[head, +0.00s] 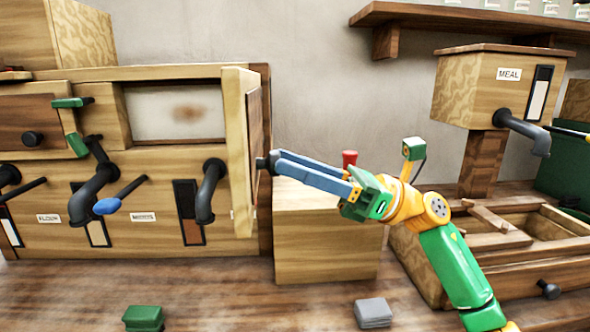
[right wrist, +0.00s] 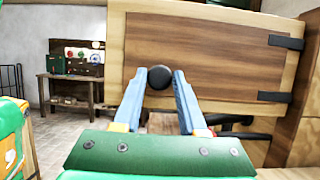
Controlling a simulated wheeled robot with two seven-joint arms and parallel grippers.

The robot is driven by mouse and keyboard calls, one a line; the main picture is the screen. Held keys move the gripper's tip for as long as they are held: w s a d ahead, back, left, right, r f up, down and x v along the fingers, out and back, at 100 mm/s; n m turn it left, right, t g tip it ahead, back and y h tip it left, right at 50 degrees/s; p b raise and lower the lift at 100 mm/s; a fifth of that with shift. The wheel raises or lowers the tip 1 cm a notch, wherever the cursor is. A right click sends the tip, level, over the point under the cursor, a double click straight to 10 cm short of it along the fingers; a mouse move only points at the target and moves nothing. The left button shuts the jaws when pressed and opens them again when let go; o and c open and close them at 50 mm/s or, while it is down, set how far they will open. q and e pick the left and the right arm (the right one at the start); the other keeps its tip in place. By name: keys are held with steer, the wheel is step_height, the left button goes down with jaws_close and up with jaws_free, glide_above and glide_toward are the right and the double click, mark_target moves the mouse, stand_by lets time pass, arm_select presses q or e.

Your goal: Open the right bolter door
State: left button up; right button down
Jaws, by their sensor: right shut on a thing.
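The right bolter door (head: 237,150) stands swung out from the cabinet front, seen nearly edge-on in the head view. Behind it the compartment is exposed, with a pale screen (head: 175,112) bearing a brown spot. In the right wrist view the door's outer face (right wrist: 215,55) has a dark panel and black hinge straps on the right. My right gripper (head: 270,163) comes from the right, its blue fingers shut on the door's black knob (right wrist: 160,77). The left bolter door (head: 15,120) is closed, with a black knob (head: 32,139). My left gripper is not in view.
Dark spouts (head: 95,193) and a blue-tipped lever (head: 106,206) stick out below the doors. A wooden block (head: 325,240) stands right of the cabinet. A green block (head: 143,318) and a grey block (head: 373,312) lie in front. A meal bin (head: 480,90) stands at right.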

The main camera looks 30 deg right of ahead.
steer(key=shift+d, duration=0.1)
stand_by(0.3)
steer(key=shift+c, duration=2.3)
jaws_free()
steer(key=shift+w, duration=0.1)
steer(key=b+v, duration=0.3)
steer(key=v, duration=0.4)
